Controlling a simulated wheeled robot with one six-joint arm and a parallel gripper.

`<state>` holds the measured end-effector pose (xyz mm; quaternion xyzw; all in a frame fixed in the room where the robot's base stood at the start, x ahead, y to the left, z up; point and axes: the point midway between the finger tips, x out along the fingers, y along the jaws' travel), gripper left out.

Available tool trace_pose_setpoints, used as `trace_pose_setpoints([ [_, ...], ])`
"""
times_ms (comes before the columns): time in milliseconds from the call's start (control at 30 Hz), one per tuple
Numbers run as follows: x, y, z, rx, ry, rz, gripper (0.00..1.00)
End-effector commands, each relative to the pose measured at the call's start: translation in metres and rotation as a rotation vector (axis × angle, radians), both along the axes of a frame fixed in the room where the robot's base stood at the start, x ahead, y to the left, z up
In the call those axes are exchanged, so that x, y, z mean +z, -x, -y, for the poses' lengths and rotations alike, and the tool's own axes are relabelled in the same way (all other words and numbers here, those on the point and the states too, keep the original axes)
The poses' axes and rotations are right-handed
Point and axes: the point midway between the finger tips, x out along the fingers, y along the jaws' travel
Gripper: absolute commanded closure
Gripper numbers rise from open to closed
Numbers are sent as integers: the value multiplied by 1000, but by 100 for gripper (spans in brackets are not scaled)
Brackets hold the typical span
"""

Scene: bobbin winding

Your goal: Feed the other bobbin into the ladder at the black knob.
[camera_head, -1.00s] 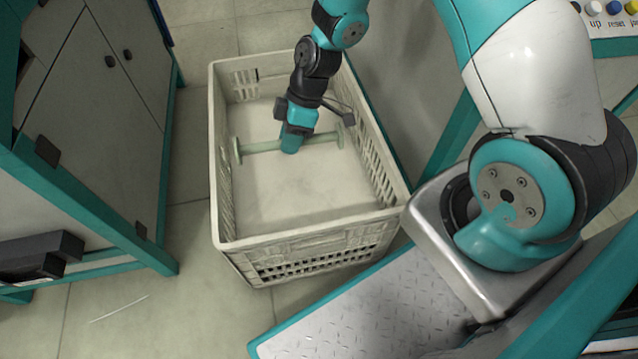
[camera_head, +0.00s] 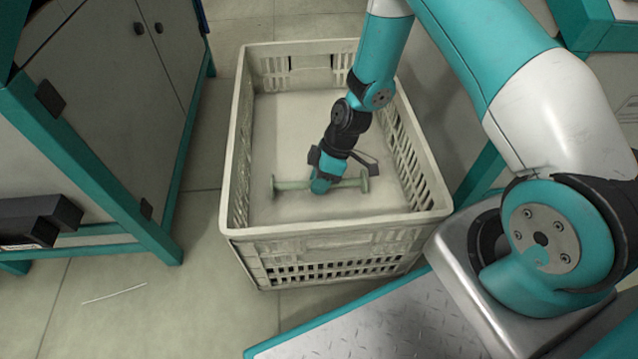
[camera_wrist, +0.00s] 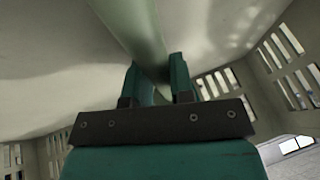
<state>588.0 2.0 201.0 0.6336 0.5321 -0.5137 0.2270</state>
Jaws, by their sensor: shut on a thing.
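A pale green bobbin (camera_head: 348,184) with a flange at each end lies across inside the crate (camera_head: 330,228) in the head view. My gripper (camera_head: 320,186) points down into the crate and is shut on the bobbin's shaft near its middle. In the wrist view, the bobbin's shaft (camera_wrist: 140,28) runs between the two fingers of my gripper (camera_wrist: 160,82). Whether the bobbin touches the crate floor cannot be told. No ladder and no black-knob station shows clearly.
The pale plastic crate has slotted walls close around my gripper. A grey cabinet with a teal frame (camera_head: 110,110) stands to the left. Black blocks (camera_head: 40,218) stick out at the far left. Tiled floor (camera_head: 130,315) lies open between cabinet and crate.

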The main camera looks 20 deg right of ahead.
Motion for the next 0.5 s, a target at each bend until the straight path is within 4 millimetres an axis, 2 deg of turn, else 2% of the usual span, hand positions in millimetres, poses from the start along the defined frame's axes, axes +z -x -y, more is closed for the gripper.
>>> trace_pose_setpoints([
  [367,-5,0,0,0,0,0,100],
  [400,-3,0,0,1,0,1,69],
  [467,-3,0,0,1,0,1,55],
  [500,-3,0,0,1,0,1,52],
])
